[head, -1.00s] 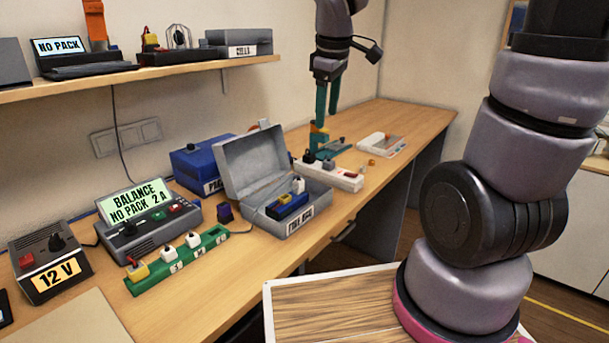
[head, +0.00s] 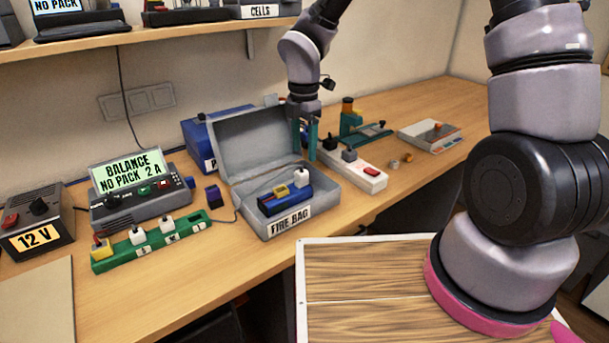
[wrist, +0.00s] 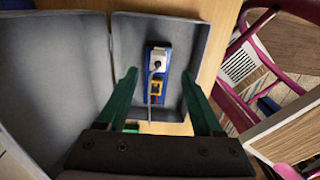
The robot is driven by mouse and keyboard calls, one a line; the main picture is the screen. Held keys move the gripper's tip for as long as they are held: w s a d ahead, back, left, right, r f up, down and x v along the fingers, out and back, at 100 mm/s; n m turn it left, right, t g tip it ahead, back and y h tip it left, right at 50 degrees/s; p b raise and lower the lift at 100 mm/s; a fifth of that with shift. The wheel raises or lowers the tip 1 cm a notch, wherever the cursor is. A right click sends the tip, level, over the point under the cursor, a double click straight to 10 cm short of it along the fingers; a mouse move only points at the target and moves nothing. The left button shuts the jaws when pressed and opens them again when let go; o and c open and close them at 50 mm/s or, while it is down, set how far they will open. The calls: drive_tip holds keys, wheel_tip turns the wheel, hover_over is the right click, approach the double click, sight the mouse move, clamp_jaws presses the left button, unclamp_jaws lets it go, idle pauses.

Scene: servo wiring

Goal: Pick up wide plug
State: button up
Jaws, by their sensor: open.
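A blue battery pack (head: 285,202) lies in the open grey metal box (head: 325,203) labelled FIRE BAG. On the pack are a white plug (head: 301,178) and a smaller yellow connector (head: 281,191). I cannot tell for certain which is the wide plug; the white one looks wider. My gripper (head: 305,150), with green fingers, is open and empty above the box. In the wrist view the pack shows between its fingers (wrist: 160,78), apart from them.
The box's raised lid (head: 250,145) stands close behind my gripper. A green strip (head: 150,243) with a yellow plug and white plugs lies at left, before the balance charger (head: 142,190). A white power strip (head: 362,177) and teal stand (head: 352,122) are at right.

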sight(304, 170)
wheel_tip(304, 170, down, 8)
drive_tip(key=shift+w+r, duration=0.1)
drive_tip(key=shift+w, duration=0.05)
idle(0.3)
drive_tip(key=shift+c, duration=0.3)
clamp_jaws()
